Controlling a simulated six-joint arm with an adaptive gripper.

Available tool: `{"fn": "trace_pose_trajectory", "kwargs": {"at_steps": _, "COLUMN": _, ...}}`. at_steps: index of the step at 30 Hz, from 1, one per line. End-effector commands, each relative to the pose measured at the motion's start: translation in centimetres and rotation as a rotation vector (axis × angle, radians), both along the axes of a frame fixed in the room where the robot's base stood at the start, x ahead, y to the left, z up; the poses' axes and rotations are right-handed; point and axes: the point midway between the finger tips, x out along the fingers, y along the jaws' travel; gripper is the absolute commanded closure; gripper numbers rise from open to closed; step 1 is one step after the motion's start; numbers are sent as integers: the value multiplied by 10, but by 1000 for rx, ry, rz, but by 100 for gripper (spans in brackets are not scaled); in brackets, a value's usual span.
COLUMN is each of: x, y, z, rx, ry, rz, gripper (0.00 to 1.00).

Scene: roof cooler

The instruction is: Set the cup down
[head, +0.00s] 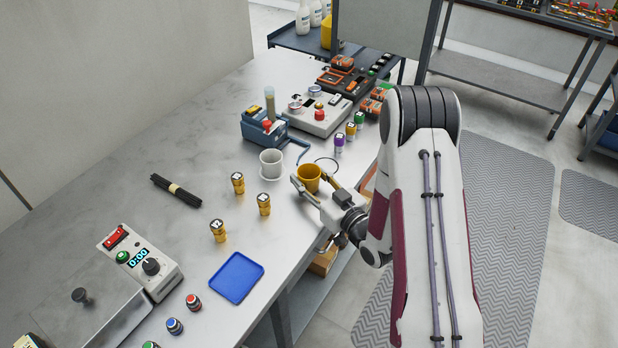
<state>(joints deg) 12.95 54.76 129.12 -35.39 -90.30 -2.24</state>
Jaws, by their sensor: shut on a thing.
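A yellow cup (309,174) is upright near the right edge of the grey worktop (130,160) in the head view. My gripper (313,187) reaches in from the right and is shut on this cup. Its fingers cover part of the cup's lower side. I cannot tell whether the cup's base touches the worktop or hangs a little above it. A white cup (271,157) stands to its left, apart from it, on a round white saucer or base. A thin dark ring (328,160) shows on the worktop just behind the yellow cup.
Several gold cylinders (218,231) stand to the front left. A blue tray (236,277) lies nearer the front. A blue-grey device (262,130) and purple-topped bottle (339,143) are behind. A black bundle (176,190) lies left. The worktop edge is close on the right.

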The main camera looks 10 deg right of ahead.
Motion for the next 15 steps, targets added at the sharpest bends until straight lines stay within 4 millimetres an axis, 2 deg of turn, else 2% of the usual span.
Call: {"fn": "trace_pose_trajectory", "kwargs": {"at_steps": 15, "x": 0, "y": 0, "z": -5, "rx": 0, "ry": 0, "rz": 0, "gripper": 76}}
